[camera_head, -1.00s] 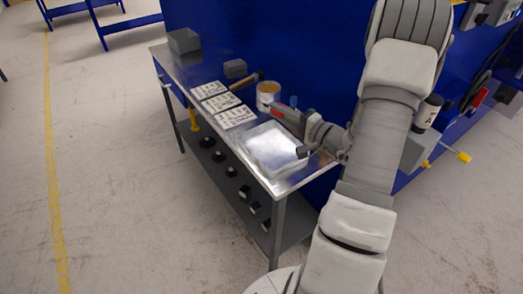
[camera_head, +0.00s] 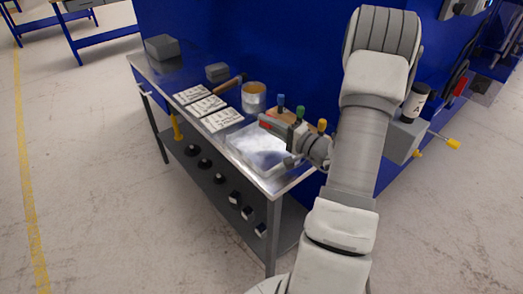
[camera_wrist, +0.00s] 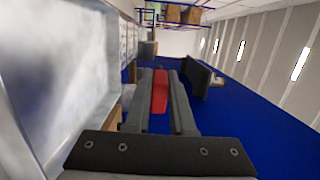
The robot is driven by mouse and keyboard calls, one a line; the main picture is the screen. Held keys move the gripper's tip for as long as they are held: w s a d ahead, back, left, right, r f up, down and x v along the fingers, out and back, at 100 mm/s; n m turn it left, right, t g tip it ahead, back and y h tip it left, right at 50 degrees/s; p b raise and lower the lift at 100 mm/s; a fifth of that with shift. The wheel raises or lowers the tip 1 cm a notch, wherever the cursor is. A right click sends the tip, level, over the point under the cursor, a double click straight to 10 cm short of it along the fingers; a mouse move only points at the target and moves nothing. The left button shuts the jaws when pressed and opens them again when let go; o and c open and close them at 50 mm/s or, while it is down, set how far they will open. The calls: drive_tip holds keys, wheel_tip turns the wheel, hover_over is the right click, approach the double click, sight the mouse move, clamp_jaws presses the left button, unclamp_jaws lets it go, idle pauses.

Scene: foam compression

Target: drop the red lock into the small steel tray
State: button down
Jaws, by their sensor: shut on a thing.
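My gripper (camera_head: 270,126) is shut on the red lock (camera_wrist: 160,92), which sits between the two dark fingers in the wrist view. In the head view a small red spot of the lock (camera_head: 264,125) shows at the fingertips. The small steel tray (camera_head: 235,143) lies on the workbench near its front end, shiny and shallow. My gripper is above its far edge, pointing left. In the wrist view the tray (camera_wrist: 112,60) stands large at the left, beside the fingers. Part of the tray is hidden behind my gripper.
On the steel workbench (camera_head: 180,77) are several white printed cards (camera_head: 206,105), a metal can (camera_head: 254,98), a hammer (camera_head: 228,84) and grey boxes (camera_head: 162,47). Coloured-handled tools (camera_head: 300,112) stand in a holder behind my gripper. A blue wall (camera_head: 230,40) is behind the bench.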

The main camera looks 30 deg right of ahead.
drive_tip(key=shift+f, duration=0.6)
drive_tip(key=c, duration=0.7)
unclamp_jaws()
drive_tip(key=v, duration=1.7)
drive_tip(key=shift+s+d+b, duration=0.1)
drive_tip(key=shift+s+b, duration=0.05)
drive_tip(key=shift+b, duration=0.2)
